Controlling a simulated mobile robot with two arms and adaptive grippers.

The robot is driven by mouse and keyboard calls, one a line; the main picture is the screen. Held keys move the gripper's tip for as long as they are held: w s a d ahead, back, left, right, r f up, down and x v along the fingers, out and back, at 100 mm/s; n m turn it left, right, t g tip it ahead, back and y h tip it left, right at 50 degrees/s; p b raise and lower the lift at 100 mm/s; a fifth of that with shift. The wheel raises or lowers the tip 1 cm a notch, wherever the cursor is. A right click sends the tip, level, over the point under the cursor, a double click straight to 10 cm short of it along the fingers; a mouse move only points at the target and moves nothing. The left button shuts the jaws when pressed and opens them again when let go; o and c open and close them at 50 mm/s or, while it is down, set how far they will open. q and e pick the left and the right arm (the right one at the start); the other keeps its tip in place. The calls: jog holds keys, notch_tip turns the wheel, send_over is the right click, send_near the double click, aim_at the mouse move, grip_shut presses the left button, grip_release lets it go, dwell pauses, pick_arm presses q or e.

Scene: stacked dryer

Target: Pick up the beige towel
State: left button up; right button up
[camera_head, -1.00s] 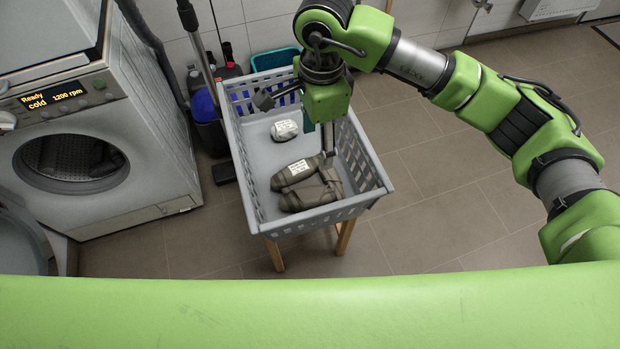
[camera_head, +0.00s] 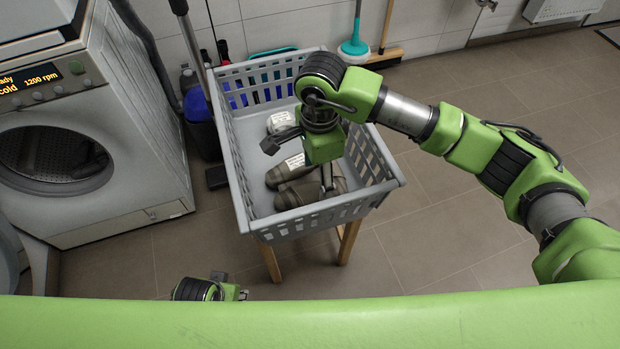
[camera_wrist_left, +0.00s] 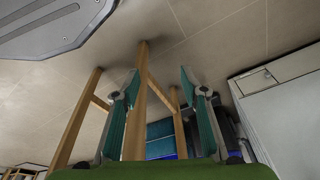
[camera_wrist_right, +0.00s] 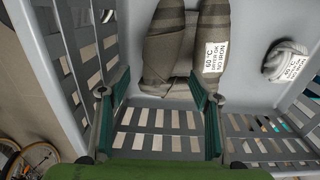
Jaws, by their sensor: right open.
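Two brownish-beige rolled towels lie side by side in the grey basket (camera_head: 241,185). In the right wrist view one roll (camera_wrist_right: 165,50) is plain and the other (camera_wrist_right: 214,30) bears a white label. A paler labelled roll (camera_wrist_right: 287,62) lies apart from them; in the head view it is farther back (camera_head: 280,122). My right gripper (camera_head: 327,180) is inside the basket over the near towels, open, with the plain roll's end between or just beyond its fingers (camera_wrist_right: 160,84); I cannot tell if they touch. My left gripper (camera_wrist_left: 160,82) is open and empty, low before the basket.
The basket stands on wooden legs (camera_head: 270,262), which rise close ahead of my left gripper. A washing machine (camera_head: 130,195) is at the left. Bottles and a blue container (camera_head: 200,115) stand beside the basket. The floor at the right is clear.

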aim_at(317, 189)
notch_tip(317, 189, down, 5)
jog(key=shift+a, duration=0.1)
jog(key=shift+f, duration=0.35)
jog(key=shift+c, duration=0.5)
pick_arm(q)
jog(key=shift+v, duration=0.8)
pick_arm(e)
jog(key=shift+r, duration=0.1)
grip_shut()
